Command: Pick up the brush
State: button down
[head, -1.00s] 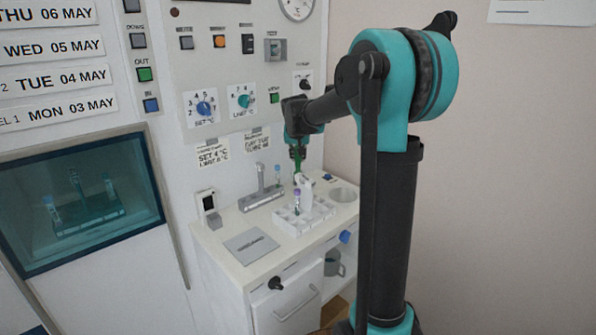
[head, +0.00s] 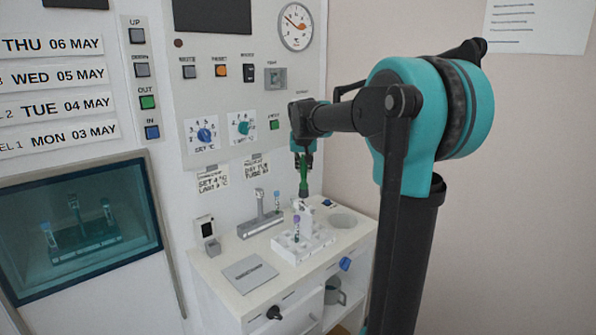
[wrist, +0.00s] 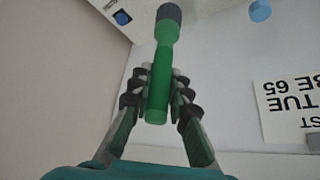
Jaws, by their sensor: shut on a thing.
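The brush is a green stick with a dark grey end, seen close in the wrist view (wrist: 161,70). It also shows small in the head view (head: 303,180), hanging upright below my gripper (head: 303,160). In the wrist view, my gripper's two dark fingers (wrist: 157,88) are shut on the green handle from both sides. The brush is above a white tray (head: 308,243) on the counter. In the head view its lower end is close to a white upright piece, and the gap there is too small to judge.
The tray holds a purple-capped tube (head: 297,228). Behind it stands a grey holder (head: 262,224) with a blue-capped tube (head: 277,200). A round basin (head: 342,220) lies to the right. A grey plate (head: 250,273) lies at front left. A wall panel with knobs rises behind.

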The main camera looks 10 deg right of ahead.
jog(key=s+d, duration=0.8)
jog(key=s, duration=0.4)
jog(key=shift+s, duration=0.2)
